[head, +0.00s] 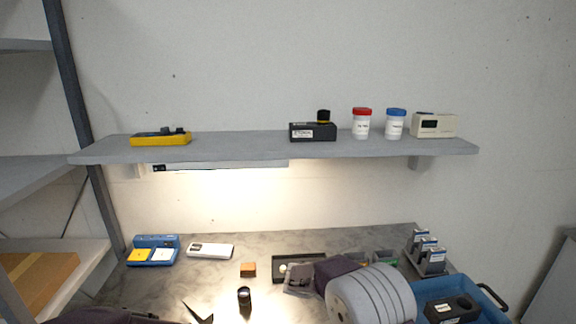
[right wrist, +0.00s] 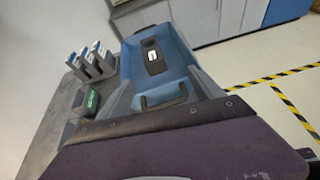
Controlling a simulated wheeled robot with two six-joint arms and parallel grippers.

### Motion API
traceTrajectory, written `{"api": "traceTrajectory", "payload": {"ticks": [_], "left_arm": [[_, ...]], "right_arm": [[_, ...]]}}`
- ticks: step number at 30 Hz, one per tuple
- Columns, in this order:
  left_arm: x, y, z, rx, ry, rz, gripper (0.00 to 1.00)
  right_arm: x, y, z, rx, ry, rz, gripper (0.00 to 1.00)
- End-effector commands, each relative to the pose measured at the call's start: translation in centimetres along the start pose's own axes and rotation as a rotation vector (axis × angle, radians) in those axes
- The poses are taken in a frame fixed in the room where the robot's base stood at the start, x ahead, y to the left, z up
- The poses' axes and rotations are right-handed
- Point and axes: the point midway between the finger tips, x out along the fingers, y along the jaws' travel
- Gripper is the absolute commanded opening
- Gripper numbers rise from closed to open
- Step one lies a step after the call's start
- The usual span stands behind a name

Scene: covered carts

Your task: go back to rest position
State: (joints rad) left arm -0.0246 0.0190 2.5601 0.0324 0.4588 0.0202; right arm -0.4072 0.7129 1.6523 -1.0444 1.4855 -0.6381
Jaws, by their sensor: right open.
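My right arm comes in at the lower right of the head view, with a large grey rounded housing and a dark purple link. Its gripper (head: 302,278) is over the worktop, by the black tray, open with nothing seen between the fingers. In the right wrist view the dark purple link fills the bottom. Of my left arm, only a dark part at the bottom left and a dark pointed tip (head: 200,314) show in the head view; its jaw opening cannot be made out.
The worktop (head: 220,275) holds a brown block (head: 248,270), a black cylinder (head: 244,297), a black tray (head: 315,257), a white device (head: 210,250) and a blue-yellow case (head: 152,251). A blue bin (right wrist: 188,63) stands at the right. Bottles and boxes stand on the shelf (head: 240,146).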

Motion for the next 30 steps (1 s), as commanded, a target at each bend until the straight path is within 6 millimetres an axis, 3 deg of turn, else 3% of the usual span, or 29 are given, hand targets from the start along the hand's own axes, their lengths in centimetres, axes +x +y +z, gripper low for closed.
{"api": "traceTrajectory", "payload": {"ticks": [5, 10, 14, 15, 18, 22, 25, 30], "left_arm": [[-0.2, 0.0, 0.0, 0.000, 0.000, 0.000, 0.80], [-0.3, 0.0, 0.0, 0.000, 0.000, 0.000, 0.80], [-0.4, 0.0, -0.1, 0.000, 0.000, 0.000, 0.80], [-0.5, 0.0, -0.1, 0.000, 0.000, 0.000, 0.80], [-0.5, 0.0, -0.1, 0.000, 0.000, 0.000, 0.80], [-0.5, 0.0, -0.1, 0.000, 0.000, 0.000, 0.80], [-0.5, 0.0, -0.1, 0.000, 0.000, 0.000, 0.80], [-0.5, 0.0, -0.1, 0.000, 0.000, 0.000, 0.80]], "right_arm": [[2.3, -3.7, 3.4, 0.084, 0.076, -0.119, 0.76], [3.9, -9.9, 3.2, 0.252, 0.279, -0.282, 0.76], [2.8, -15.8, -0.2, 0.528, 0.524, -0.463, 0.76], [1.9, -17.3, -1.7, 0.648, 0.606, -0.533, 0.76], [-1.1, -19.6, -5.9, 0.982, 0.780, -0.720, 0.76], [-3.4, -19.4, -9.3, 1.292, 0.866, -0.892, 0.76], [-3.8, -17.4, -9.5, 1.429, 0.902, -0.916, 0.76], [-3.7, -17.2, -9.5, 1.449, 0.897, -0.924, 0.76]]}}
